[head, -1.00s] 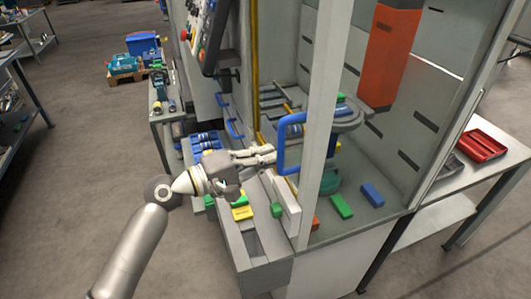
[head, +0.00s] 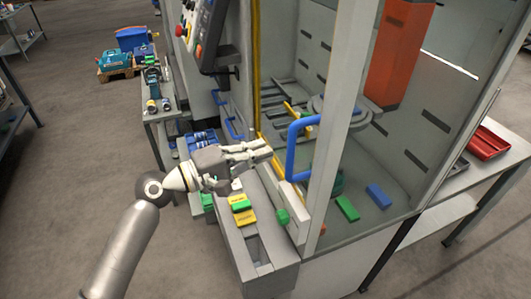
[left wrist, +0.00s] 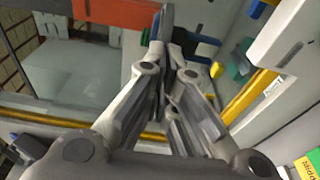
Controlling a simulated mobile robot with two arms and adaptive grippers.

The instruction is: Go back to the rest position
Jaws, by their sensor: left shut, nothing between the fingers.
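My left gripper (head: 266,149) is shut and empty. It is in front of the machine's opening, just left of the blue door handle (head: 290,150). A gap shows between the fingertips and the handle in the head view. In the left wrist view my closed fingers (left wrist: 168,40) point at the machine's inside, with a dark blue bar behind their tips. My right gripper is in neither view.
The door's pale post (head: 338,110) stands to the right. A control panel (head: 212,30) overhangs behind. Open floor lies left.

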